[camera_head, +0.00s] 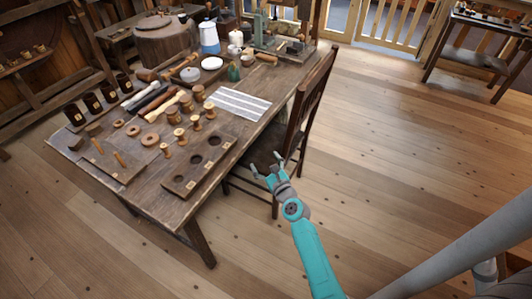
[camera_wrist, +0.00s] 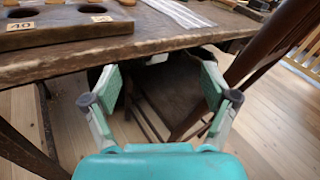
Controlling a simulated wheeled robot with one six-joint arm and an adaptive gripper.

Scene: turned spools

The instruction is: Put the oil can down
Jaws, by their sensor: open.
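My gripper (camera_head: 267,168) is open, with nothing between its fingers. It is off the table's right side, by the chair. In the wrist view my gripper (camera_wrist: 160,82) shows both fingers spread below the table edge, with the chair seat behind them. A small green can-like thing (camera_head: 233,73), which may be the oil can, stands on the far part of the table (camera_head: 152,186). It is well apart from my gripper and too small to make out in detail. The wrist view does not show it.
A dark wooden chair (camera_head: 312,98) stands against the table's right side, close to my gripper. A board with round holes (camera_head: 181,183) lies near the table edge. Several spools, a striped sheet (camera_head: 238,104) and a blue-white pot (camera_head: 210,40) are on the table.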

